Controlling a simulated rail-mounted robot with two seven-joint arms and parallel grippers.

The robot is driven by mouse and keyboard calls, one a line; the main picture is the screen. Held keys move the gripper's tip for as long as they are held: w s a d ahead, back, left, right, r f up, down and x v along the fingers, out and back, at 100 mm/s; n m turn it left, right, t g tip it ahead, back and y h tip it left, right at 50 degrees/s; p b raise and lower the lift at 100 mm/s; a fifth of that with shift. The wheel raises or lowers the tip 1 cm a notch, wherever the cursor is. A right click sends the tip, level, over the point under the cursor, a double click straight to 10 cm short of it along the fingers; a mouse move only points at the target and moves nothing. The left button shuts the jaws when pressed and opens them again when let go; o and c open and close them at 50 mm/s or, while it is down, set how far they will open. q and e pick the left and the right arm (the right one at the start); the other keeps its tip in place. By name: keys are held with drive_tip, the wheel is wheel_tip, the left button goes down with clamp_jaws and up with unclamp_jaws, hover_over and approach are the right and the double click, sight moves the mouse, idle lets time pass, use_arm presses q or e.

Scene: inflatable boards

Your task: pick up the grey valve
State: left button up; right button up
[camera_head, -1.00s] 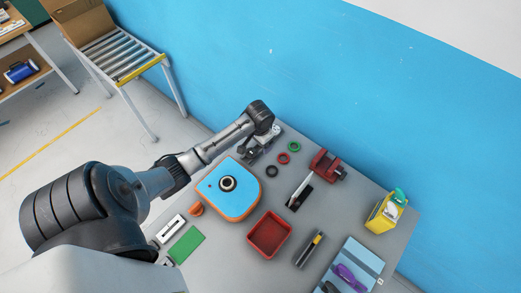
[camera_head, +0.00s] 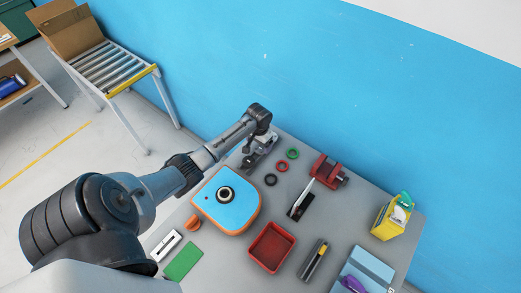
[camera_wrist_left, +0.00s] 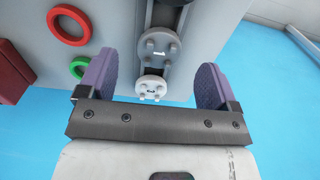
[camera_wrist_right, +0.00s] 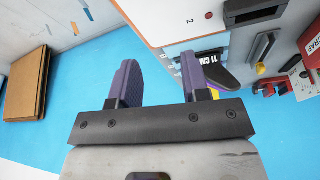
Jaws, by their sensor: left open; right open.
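Two round grey valves, each with small knobs on its face, sit in a line in a dark grey channel-shaped holder (camera_wrist_left: 167,15) in the left wrist view. One grey valve (camera_wrist_left: 158,45) is farther from the gripper base; the other grey valve (camera_wrist_left: 151,87) is nearer. My left gripper (camera_wrist_left: 152,80) is open, with its purple fingers on either side of the nearer valve and apart from it. In the head view my left gripper (camera_head: 259,147) hangs over the holder at the table's back edge and partly hides it. My right gripper (camera_wrist_right: 160,80) is open and empty.
A blue and orange board (camera_head: 236,212) lies left of a red tray (camera_head: 271,248). Black (camera_head: 270,180), red (camera_head: 278,167) and green (camera_head: 292,153) rings lie right of the holder. A red vise (camera_head: 328,171) and yellow container (camera_head: 389,220) stand farther right. A blue wall closes the back.

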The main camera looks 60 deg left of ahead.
sight(259, 150)
use_arm(q)
drive_tip(key=shift+f+b, duration=0.3)
drive_tip(key=shift+f, duration=2.25)
drive_tip(key=c, duration=1)
drive_tip(key=shift+r, duration=0.15)
